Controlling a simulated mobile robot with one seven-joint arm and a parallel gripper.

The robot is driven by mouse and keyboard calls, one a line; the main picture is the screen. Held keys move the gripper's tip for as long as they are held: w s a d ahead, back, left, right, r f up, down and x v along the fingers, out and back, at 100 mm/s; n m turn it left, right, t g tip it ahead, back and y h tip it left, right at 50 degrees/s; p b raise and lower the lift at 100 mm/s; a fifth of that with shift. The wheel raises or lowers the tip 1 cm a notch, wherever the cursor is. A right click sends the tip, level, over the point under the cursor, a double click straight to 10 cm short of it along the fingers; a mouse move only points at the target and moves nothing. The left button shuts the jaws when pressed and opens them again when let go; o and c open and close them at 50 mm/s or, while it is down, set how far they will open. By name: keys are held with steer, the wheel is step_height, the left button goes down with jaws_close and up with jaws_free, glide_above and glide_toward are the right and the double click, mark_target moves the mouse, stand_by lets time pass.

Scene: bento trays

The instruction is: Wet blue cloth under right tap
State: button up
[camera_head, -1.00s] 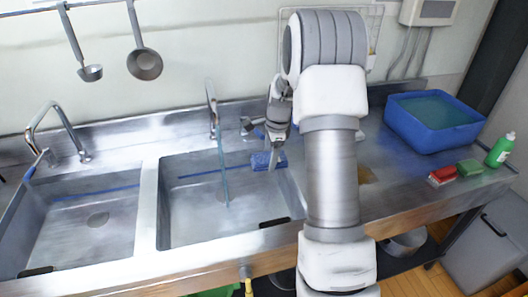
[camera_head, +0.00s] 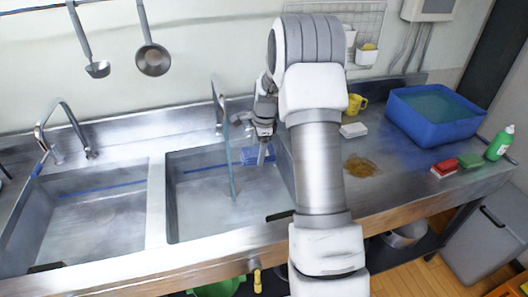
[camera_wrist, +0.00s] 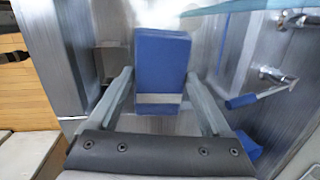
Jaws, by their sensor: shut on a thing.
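The blue cloth (camera_head: 258,156) looks like a folded block and hangs from my gripper (camera_head: 263,138) over the right sink (camera_head: 200,215). In the wrist view the cloth (camera_wrist: 162,55) lies between the two fingers of my gripper (camera_wrist: 159,76), with a pale band across its lower part. The right tap (camera_head: 217,98) stands behind the right sink. A thin water stream (camera_head: 229,160) falls from it into the sink. The cloth is just right of the stream in the head view, apart from it. The water also shows at the top of the wrist view (camera_wrist: 235,6).
A left sink (camera_head: 95,215) with its own tap (camera_head: 65,120) is at left. Right of my arm are a brown spill (camera_head: 361,167), a white block (camera_head: 353,130), a yellow mug (camera_head: 356,104), a blue water-filled basin (camera_head: 432,128), red (camera_head: 445,169) and green (camera_head: 470,160) sponges and a green bottle (camera_head: 499,145).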

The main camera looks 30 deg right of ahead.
steer(key=w+a+f, duration=0.2)
steer(key=w, duration=0.7)
steer(key=shift+w+a+p, duration=0.3)
steer(key=shift+p, duration=0.15)
steer(key=shift+s, duration=0.15)
steer(key=shift+s+d+b, duration=0.3)
steer(key=shift+s+d, duration=0.05)
steer(key=shift+s, duration=0.9)
steer(key=shift+s+d+b, duration=0.35)
steer(key=shift+s, duration=0.9)
steer(key=shift+s+d+b, duration=0.3)
steer(key=shift+s+d, duration=0.05)
steer(key=shift+s, duration=0.9)
steer(key=shift+s+d+r+p, duration=0.2)
steer(key=shift+s+r+p, duration=0.15)
steer(key=shift+s+r, duration=0.45)
steer(key=shift+s+d+r+p, duration=0.25)
steer(key=shift+s+r, duration=0.4)
steer(key=shift+s, duration=0.15)
steer(key=shift+s+d+r+p, duration=0.2)
steer(key=shift+s+r, duration=0.4)
steer(key=shift+s, duration=0.2)
